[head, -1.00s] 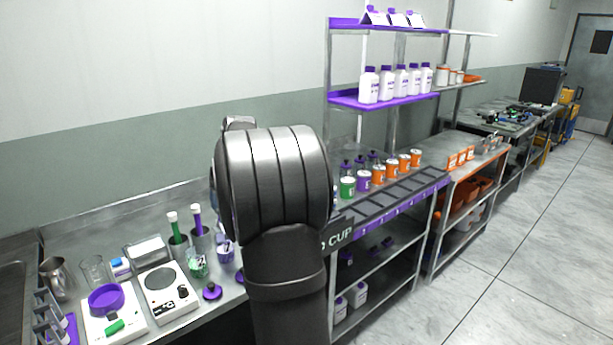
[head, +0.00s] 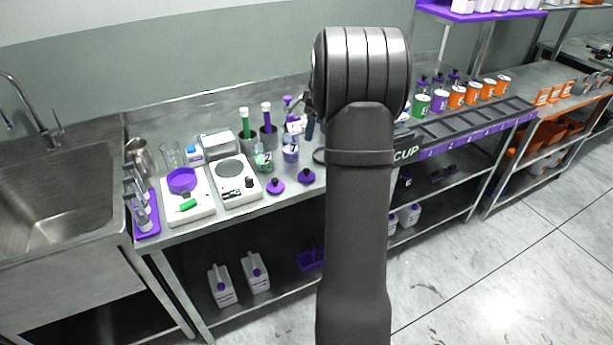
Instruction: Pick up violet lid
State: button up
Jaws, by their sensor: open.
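Two violet lids with dark knobs lie on the steel counter near its front edge. One violet lid (head: 275,186) is right of the white scale; the other violet lid (head: 306,176) is a little further right, close to my arm. Both lie flat and apart from each other. My arm stands upright in front of the counter, right of the lids. Its thick link hides the counter behind it, and my gripper cannot be made out.
Two white scales stand left of the lids, one holding a violet bowl (head: 182,180) and a green item (head: 187,205). Behind the lids are cups with green and violet tools. A sink (head: 60,190) is far left. A rack of jars (head: 440,100) stands right of my arm.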

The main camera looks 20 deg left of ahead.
send_near(307, 169)
jog(key=f, duration=0.3)
jog(key=a+f, duration=0.1)
jog(key=f, duration=0.1)
jog(key=shift+w+a, duration=0.1)
jog(key=shift+w, duration=0.15)
jog(key=f, duration=0.5)
jog(key=shift+s+a, duration=0.25)
jog(key=shift+s, duration=0.1)
jog(key=c, duration=1.1)
